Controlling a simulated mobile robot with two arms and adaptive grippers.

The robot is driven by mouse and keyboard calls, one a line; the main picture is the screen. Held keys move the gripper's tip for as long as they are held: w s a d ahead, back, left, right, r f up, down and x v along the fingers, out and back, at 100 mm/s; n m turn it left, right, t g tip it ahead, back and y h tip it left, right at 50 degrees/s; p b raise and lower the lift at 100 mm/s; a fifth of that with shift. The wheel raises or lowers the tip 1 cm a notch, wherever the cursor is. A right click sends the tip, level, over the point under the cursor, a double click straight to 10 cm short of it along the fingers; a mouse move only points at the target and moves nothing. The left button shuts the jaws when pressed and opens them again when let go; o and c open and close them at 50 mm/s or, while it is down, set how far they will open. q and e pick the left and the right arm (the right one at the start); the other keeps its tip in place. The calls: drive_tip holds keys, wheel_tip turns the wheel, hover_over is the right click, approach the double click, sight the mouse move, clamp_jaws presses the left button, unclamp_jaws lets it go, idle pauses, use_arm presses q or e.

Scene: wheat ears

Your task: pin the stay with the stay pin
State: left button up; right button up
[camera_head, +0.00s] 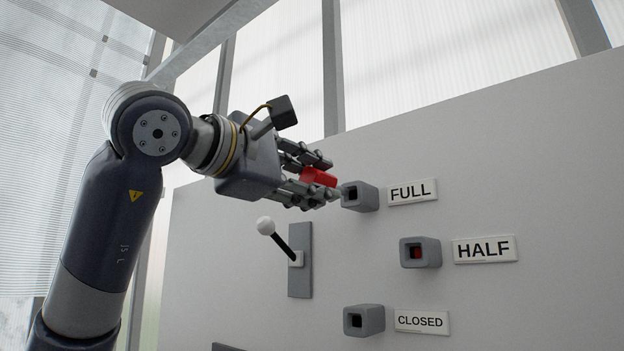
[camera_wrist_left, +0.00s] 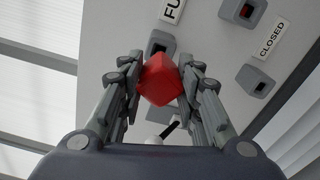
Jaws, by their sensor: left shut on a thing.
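My left gripper (camera_head: 331,178) is shut on a red block-like piece, which I take to be the stay pin (camera_head: 318,177). The pin also shows between the fingers in the left wrist view (camera_wrist_left: 160,81). In the head view it is just left of the grey FULL socket (camera_head: 360,196), whose opening looks dark. Whether the pin touches the socket, I cannot tell. The HALF socket (camera_head: 420,252) shows red inside its opening. The CLOSED socket (camera_head: 364,320) has a dark opening. Which part is the stay is not clear. My right gripper is not in view.
The sockets stand out from a large grey panel (camera_head: 540,180) with labels beside them. A lever with a white knob (camera_head: 265,226) sticks out on a dark plate below my left gripper.

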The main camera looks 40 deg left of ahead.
sight(347, 193)
use_arm(q)
drive_tip(key=shift+w, duration=0.1)
idle(0.3)
drive_tip(key=shift+w+d+p, duration=0.15)
drive_tip(key=shift+w+p, duration=0.4)
drive_tip(key=shift+w, duration=1.05)
drive_tip(key=shift+w+d+p, duration=0.1)
drive_tip(key=shift+w+p, duration=0.45)
drive_tip(key=shift+w, duration=1)
drive_tip(key=o, duration=1.2)
drive_tip(key=s, duration=0.8)
drive_tip(key=s+a, duration=0.1)
drive_tip(key=s, duration=0.3)
